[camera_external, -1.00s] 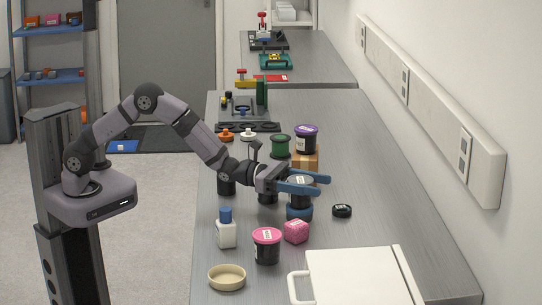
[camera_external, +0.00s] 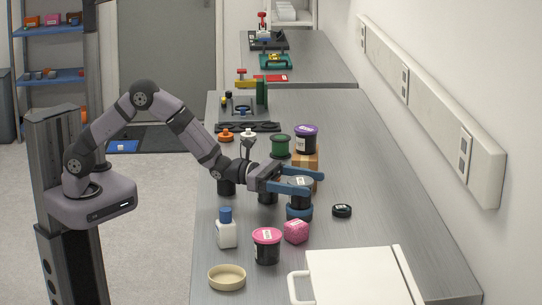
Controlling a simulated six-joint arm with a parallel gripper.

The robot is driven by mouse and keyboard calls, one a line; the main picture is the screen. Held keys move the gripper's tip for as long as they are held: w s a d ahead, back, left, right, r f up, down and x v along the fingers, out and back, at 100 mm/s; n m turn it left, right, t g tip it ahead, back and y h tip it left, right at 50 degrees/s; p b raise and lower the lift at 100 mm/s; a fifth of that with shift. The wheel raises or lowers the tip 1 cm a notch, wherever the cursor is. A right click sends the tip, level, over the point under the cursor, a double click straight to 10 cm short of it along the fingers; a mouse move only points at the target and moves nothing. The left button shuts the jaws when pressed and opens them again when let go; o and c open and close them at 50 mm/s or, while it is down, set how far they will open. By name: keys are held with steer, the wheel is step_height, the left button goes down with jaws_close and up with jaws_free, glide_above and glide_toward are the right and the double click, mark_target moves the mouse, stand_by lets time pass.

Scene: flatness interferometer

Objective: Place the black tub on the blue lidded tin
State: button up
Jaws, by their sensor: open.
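The black tub (camera_external: 299,202) has a grey top with a pale label and stands upright on the blue lidded tin (camera_external: 299,213). My gripper (camera_external: 321,186) is open, with one blue finger on the far side of the tub and one on the near side. The near finger crosses in front of the tub and hides part of it. From this view I cannot tell whether either finger touches the tub.
A purple-lidded tub (camera_external: 306,138) on a box and a green-lidded tub (camera_external: 280,147) are behind. A small black disc (camera_external: 342,211) lies right; the bench beyond it is clear.

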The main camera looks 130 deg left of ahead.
steer(key=b+v, duration=0.2)
steer(key=v, duration=0.7)
steer(key=shift+s+d, duration=0.1)
steer(key=shift+s, duration=0.15)
